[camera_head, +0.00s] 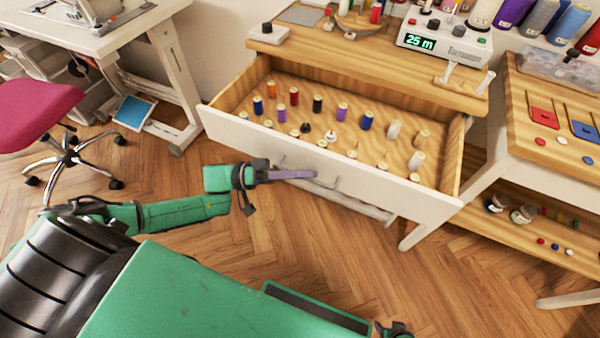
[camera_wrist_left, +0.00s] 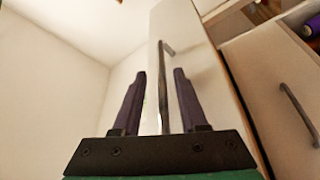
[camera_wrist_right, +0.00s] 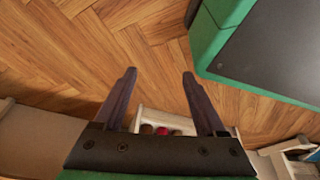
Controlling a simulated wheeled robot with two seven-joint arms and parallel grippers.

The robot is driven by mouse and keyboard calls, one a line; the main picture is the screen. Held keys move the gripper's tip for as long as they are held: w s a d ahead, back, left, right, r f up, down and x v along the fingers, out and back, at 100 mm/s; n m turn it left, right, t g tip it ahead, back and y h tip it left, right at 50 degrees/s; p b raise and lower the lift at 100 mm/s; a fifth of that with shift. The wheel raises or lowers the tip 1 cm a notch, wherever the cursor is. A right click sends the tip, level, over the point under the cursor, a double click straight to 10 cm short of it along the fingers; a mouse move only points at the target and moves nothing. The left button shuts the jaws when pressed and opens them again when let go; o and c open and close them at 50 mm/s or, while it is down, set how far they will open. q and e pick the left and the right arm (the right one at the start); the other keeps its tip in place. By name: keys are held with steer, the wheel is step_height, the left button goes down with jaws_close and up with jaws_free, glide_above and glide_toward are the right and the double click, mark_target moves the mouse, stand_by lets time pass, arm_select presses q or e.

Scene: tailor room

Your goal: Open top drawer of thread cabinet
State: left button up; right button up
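The thread cabinet (camera_head: 370,52) has a wooden top and a white-fronted top drawer (camera_head: 225,125) that is pulled well out. Rows of thread spools stand inside the drawer. A thin metal handle (camera_head: 336,186) is on the drawer's front, and it also shows in the left wrist view (camera_wrist_left: 166,75). My left gripper (camera_head: 312,174) is at this handle. In the left wrist view, the handle lies between its two spread fingers, with gaps showing. My right gripper (camera_wrist_right: 159,74) is open and empty above the floor; only a bit of it shows in the head view.
A second white front with a handle (camera_wrist_left: 296,112) shows in the left wrist view. A wooden side table (camera_head: 520,110) stands right of the cabinet. A pink chair (camera_head: 35,115) and a white sewing table (camera_head: 100,38) are at left. Wood floor before the drawer is clear.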

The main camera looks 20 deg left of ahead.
arm_select(q)
steer(key=shift+f, duration=0.35)
arm_select(e)
steer(key=shift+s+d+f, duration=0.15)
steer(key=shift+s+f, duration=0.3)
steer(key=shift+s, duration=0.2)
arm_select(q)
steer(key=shift+s+a+f, duration=0.1)
steer(key=shift+s+a, duration=0.05)
steer(key=shift+a, duration=0.1)
arm_select(e)
steer(key=s+d+f+g, duration=0.2)
steer(key=s+g, duration=0.1)
steer(key=s, duration=0.5)
arm_select(q)
steer(key=b+v, duration=0.2)
steer(key=v, duration=1.2)
steer(key=shift+r, duration=0.35)
arm_select(e)
steer(key=shift+t, duration=0.3)
steer(key=w, duration=0.1)
steer(key=w+a, duration=0.1)
steer(key=w, duration=0.3)
steer(key=shift+w+a+r, duration=0.15)
steer(key=shift+a+r, duration=0.05)
steer(key=shift+r, duration=0.15)
